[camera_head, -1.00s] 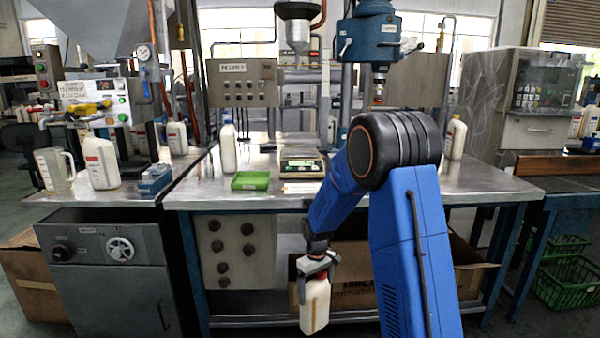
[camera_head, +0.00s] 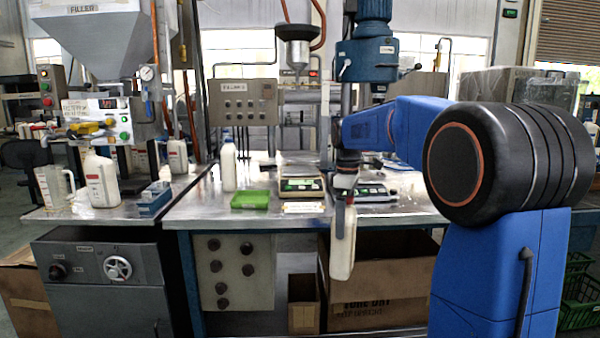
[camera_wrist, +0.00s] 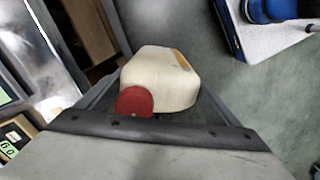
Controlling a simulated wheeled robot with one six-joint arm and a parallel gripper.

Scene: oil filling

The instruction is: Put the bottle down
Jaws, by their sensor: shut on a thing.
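My gripper (camera_head: 345,188) is shut on a cream bottle (camera_head: 343,245), held roughly upright by its upper part. In the head view the bottle hangs in front of the front edge of the metal workbench (camera_head: 205,210), its lower part below the top. The wrist view shows the bottle (camera_wrist: 165,80) with its red cap (camera_wrist: 134,101) between the two fingers. The floor is beneath it, and the bench edge is at the left. The bottle's top is mostly hidden by the gripper in the head view.
On the bench are a green tray (camera_head: 250,200), digital scales (camera_head: 301,187) and a white bottle (camera_head: 228,166). Cardboard boxes (camera_head: 380,290) sit under it. A jug (camera_head: 52,187) and another bottle (camera_head: 101,181) stand on the left table. The bench's front left is clear.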

